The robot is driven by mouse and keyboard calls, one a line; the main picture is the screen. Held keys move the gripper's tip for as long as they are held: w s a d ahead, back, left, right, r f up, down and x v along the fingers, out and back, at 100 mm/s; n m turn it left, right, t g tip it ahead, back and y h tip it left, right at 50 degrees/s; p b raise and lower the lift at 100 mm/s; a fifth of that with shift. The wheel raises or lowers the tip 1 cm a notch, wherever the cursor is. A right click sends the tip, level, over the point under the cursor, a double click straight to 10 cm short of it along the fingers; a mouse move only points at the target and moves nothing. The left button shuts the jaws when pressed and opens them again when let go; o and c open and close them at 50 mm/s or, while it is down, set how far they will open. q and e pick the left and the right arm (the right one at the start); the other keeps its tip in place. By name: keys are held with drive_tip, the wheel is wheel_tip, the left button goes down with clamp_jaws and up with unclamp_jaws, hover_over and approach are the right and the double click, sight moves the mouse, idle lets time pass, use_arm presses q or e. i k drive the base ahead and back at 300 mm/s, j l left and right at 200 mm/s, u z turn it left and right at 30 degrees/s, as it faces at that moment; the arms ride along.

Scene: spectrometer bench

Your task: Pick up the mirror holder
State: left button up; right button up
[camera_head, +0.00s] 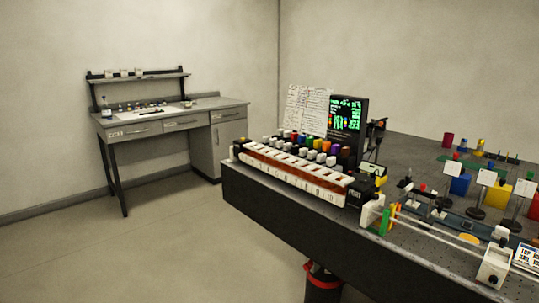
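Several small optics mounts stand on the dark optical bench (281,210) at the right. Three of them carry white square cards: a left one (454,168), a middle one (486,177) and a right one (532,187) near the picture's edge. I cannot tell which piece, if any, is the mirror holder; the parts are small and partly overlap. Neither of my grippers is in view.
A long rack of coloured-cap vials (290,169) lines the bench's left end, with a green-lit display (347,115) behind it. A rail (440,234) runs along the front. A dark bin with a red rim (323,287) stands below. Open floor (180,240) lies left.

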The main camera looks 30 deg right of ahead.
sight(295, 149)
drive_tip(key=i, duration=1.2)
drive_tip(key=i+j+z, duration=0.1)
drive_tip(key=i+z, duration=0.15)
drive_tip(key=i, duration=0.25)
drive_tip(key=i+j+z, duration=0.25)
drive_tip(key=i, duration=0.3)
drive_tip(key=i+j+z, duration=0.15)
drive_tip(key=i+z, duration=0.25)
drive_tip(key=i+j+z, duration=0.2)
drive_tip(key=z, duration=0.2)
drive_tip(key=i+j+z, duration=0.2)
drive_tip(key=z, duration=0.2)
drive_tip(key=i+j+z, duration=0.1)
drive_tip(key=j+z, duration=0.3)
drive_tip(key=i+j+z, duration=0.1)
drive_tip(key=z, duration=0.3)
drive_tip(key=j+z, duration=0.6)
drive_tip(key=j, duration=0.15)
drive_tip(key=j+z, duration=0.25)
drive_tip(key=j, duration=0.2)
